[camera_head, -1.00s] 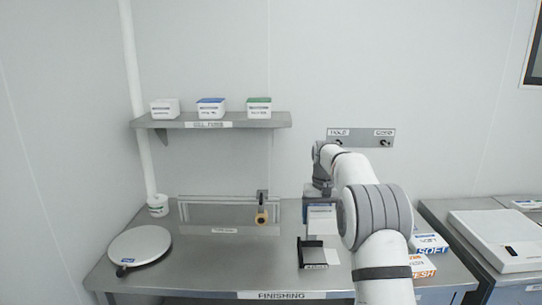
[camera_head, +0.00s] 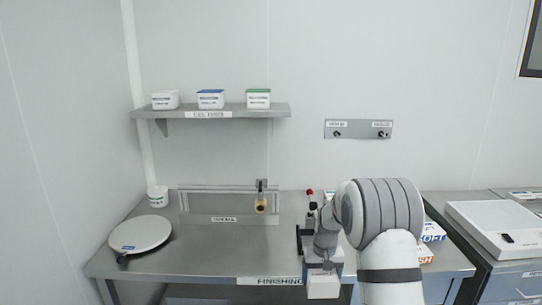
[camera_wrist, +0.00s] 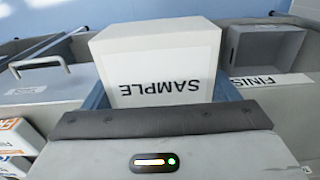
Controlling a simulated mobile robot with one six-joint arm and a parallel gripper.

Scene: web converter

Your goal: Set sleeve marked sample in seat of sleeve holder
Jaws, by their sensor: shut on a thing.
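The white sleeve marked SAMPLE (camera_wrist: 165,68) is between the blue jaws of my gripper in the wrist view, its lettering upside down. In the head view the sleeve (camera_head: 322,286) hangs under my gripper (camera_head: 323,264) at the table's front edge, right of the FINISHING label. My gripper is shut on it. The dark sleeve holder (camera_head: 299,240) stands behind and slightly left of the gripper, mostly hidden by my arm. Its seat cannot be seen. The sleeve appears apart from the holder.
The finishing table (camera_head: 215,262) is clear in its front middle. A round white plate (camera_head: 140,234) is at left, a rail frame with a yellow roll (camera_head: 261,204) at the back. A red-topped item (camera_head: 310,193) stands behind my gripper. Printed cartons (camera_head: 431,232) and a scale (camera_head: 500,225) are at right.

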